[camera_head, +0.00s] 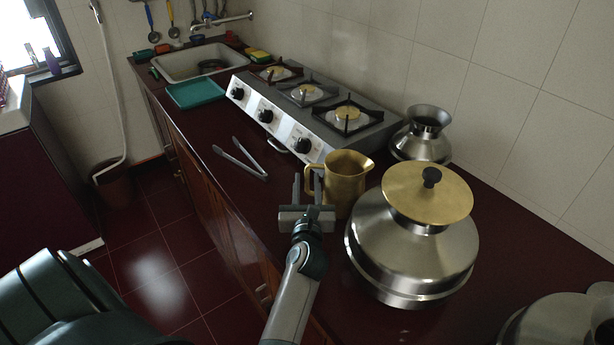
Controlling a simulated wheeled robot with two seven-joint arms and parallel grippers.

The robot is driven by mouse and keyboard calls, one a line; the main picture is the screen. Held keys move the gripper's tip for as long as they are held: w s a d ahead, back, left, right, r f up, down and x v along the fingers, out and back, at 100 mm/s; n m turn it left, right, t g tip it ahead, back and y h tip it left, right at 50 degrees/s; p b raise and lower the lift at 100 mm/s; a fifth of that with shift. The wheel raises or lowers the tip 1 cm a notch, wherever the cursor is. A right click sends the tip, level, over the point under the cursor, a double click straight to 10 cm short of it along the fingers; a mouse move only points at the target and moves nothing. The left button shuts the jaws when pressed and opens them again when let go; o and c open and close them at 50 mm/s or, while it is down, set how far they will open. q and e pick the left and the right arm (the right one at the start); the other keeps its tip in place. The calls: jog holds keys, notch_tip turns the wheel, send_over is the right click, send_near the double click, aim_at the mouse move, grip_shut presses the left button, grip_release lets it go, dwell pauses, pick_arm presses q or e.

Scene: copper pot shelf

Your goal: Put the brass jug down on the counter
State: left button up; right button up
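The brass jug (347,184) is upright over the dark red counter (215,139), between the gas stove and the large steel pot. Its base is partly hidden by that pot, so I cannot tell whether it touches the counter. My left gripper (307,188) is at the jug's left side, with its two fingers on either side of the handle. My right gripper is not in view.
The large steel pot (411,253) with a brass lid (405,190) stands close to the jug's right. A smaller steel pot (423,137) stands behind. Tongs (240,163) lie left of the stove (318,124). A teal tray (196,91) is by the sink. Bare counter lies left of the jug.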

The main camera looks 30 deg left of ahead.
pick_arm(q)
jog(key=shift+v, duration=1.05)
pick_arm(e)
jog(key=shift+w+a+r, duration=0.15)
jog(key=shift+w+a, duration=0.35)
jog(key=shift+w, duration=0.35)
